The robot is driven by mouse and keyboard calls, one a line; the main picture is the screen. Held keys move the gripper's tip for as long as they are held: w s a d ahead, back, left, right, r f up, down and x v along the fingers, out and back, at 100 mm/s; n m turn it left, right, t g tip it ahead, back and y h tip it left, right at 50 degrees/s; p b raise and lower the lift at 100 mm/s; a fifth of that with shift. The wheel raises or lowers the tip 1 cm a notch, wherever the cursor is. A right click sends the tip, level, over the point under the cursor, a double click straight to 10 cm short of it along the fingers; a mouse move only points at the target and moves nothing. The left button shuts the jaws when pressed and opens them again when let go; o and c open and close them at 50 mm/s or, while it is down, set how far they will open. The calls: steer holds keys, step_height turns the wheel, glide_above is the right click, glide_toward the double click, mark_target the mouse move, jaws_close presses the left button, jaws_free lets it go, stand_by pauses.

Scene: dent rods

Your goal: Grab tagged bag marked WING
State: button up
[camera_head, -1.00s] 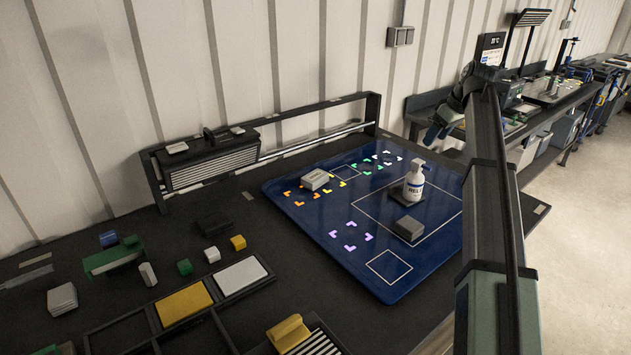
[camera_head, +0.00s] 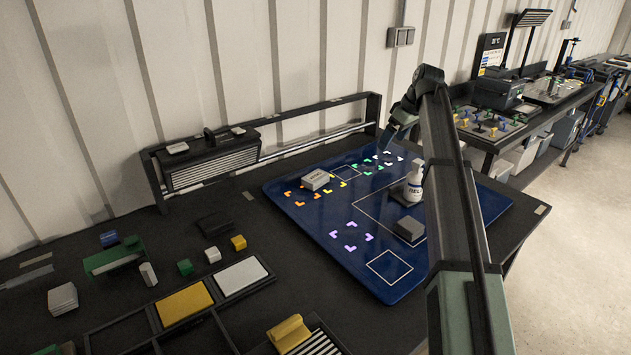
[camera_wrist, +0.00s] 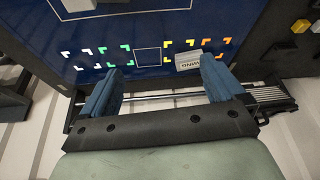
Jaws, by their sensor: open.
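The tagged bag marked WING (camera_head: 315,180) is a small pale grey block lying on the blue mat, between the orange and yellow corner marks. In the wrist view the bag (camera_wrist: 189,62) shows its WING label, beside the finger on the right and partly hidden by it. My gripper (camera_head: 384,150) is over the far part of the mat, to the right of the bag in the head view. In the wrist view my gripper (camera_wrist: 160,65) is open, with nothing between its two blue fingers.
A white pump bottle (camera_head: 413,184) stands on the blue mat (camera_head: 330,262) near my arm, with a dark grey block (camera_head: 409,228) in front of it. A low black rail (camera_head: 320,137) runs behind the mat. Trays and small coloured blocks lie at left.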

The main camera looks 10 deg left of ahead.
steer(key=w+a+f+n+g, duration=0.1)
steer(key=a+f, duration=0.1)
steer(key=a, duration=0.8)
steer(key=w+a+f+n, duration=0.1)
steer(key=w+a+f, duration=0.1)
steer(key=a, duration=0.8)
steer(key=m+g+h, duration=0.1)
steer(key=m+h, duration=0.3)
steer(key=m, duration=1.5)
glide_above(316, 176)
steer(key=f, duration=1.2)
steer(key=shift+w+a, duration=0.15)
steer(key=shift+w, duration=0.15)
steer(key=shift+s+f, duration=0.2)
steer(key=shift+f, duration=2.35)
steer(key=c, duration=1.1)
steer(key=shift+r, duration=0.1)
